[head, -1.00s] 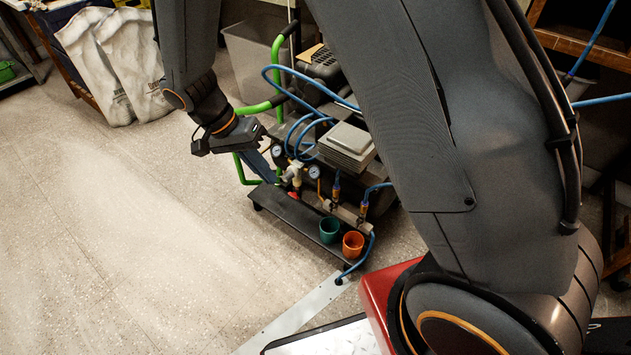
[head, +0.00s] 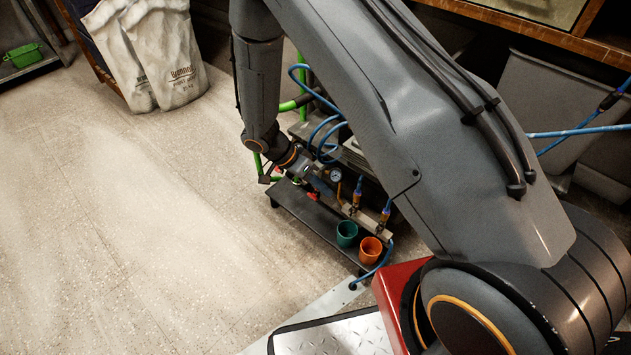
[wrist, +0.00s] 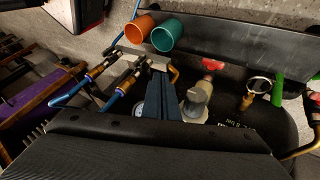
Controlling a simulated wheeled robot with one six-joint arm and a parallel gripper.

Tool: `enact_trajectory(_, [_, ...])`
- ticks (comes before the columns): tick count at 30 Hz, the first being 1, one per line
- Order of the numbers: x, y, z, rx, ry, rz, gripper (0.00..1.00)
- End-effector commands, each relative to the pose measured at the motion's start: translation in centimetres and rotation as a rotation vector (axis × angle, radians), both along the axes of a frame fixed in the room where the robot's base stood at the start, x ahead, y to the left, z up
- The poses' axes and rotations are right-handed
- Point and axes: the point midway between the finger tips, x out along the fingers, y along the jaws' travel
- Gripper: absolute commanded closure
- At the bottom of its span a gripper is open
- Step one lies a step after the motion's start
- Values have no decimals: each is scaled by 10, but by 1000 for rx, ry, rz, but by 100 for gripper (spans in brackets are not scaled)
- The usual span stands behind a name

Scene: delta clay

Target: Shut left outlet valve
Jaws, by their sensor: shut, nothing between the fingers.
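The left outlet valve (head: 355,200) is on the pale manifold bar, below a brass fitting with a blue hose. The right outlet valve (head: 383,217) is beside it. In the wrist view, where the sides are reversed, the left outlet valve (wrist: 142,63) is just beyond and left of my fingertips, and the right one (wrist: 112,55) is farther left. My gripper (head: 325,188) is close to the manifold's left end. Its dark blue fingers (wrist: 163,80) are together and empty. I cannot tell whether they touch the valve; handle positions are too small to read.
A teal cup (head: 347,233) and an orange cup (head: 370,249) stand on the cart's black shelf (head: 300,210). A red knob (wrist: 212,65), a grey regulator body (wrist: 197,100) and a gauge (head: 336,174) are close to my gripper. Open floor (head: 130,230) lies left.

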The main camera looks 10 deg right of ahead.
Motion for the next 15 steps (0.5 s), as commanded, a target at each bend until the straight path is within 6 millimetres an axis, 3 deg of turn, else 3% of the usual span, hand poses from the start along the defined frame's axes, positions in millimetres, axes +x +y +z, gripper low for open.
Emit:
enact_trajectory(5, [-6,-21,-29,-1,3,-2,100])
enact_trajectory(9, [-24,-33,-24,0,1,-2,100])
enact_trajectory(15, [-35,-42,-24,0,0,-2,100])
